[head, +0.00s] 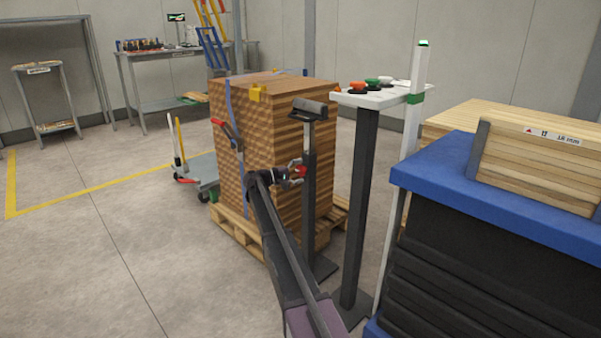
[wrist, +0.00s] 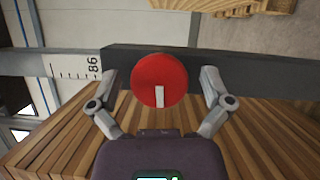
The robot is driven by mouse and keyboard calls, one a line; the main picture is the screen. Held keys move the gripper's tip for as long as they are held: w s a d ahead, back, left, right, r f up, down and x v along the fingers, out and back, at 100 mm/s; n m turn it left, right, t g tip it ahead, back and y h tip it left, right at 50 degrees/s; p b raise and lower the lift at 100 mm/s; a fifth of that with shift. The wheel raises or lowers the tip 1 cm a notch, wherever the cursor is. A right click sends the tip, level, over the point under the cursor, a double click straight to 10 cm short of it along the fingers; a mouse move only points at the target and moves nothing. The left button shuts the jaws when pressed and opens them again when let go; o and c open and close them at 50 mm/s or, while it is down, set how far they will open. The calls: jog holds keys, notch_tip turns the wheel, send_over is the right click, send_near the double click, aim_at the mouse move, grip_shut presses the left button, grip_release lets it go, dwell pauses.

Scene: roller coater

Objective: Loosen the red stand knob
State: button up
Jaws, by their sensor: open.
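The red stand knob (wrist: 160,75) is a round red disc with a short white mark at its lower middle in the wrist view. It sits on the dark post of the stand (wrist: 260,73). In the head view the knob (head: 301,171) shows small beside my gripper (head: 297,173). My gripper (wrist: 160,88) is open, with one finger on each side of the knob. The fingertips reach beside the knob's rim, with a visible gap on both sides. The stand carries a dark roller head (head: 308,110) at its top.
A strapped stack of wood boards (head: 262,140) on a pallet stands right behind the stand. A post with a white panel of buttons (head: 385,98) stands close to the right. A blue-topped cabinet (head: 510,200) fills the right front. Open floor (head: 120,240) lies to the left.

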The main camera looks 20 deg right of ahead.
jog(key=shift+m+p, duration=0.3)
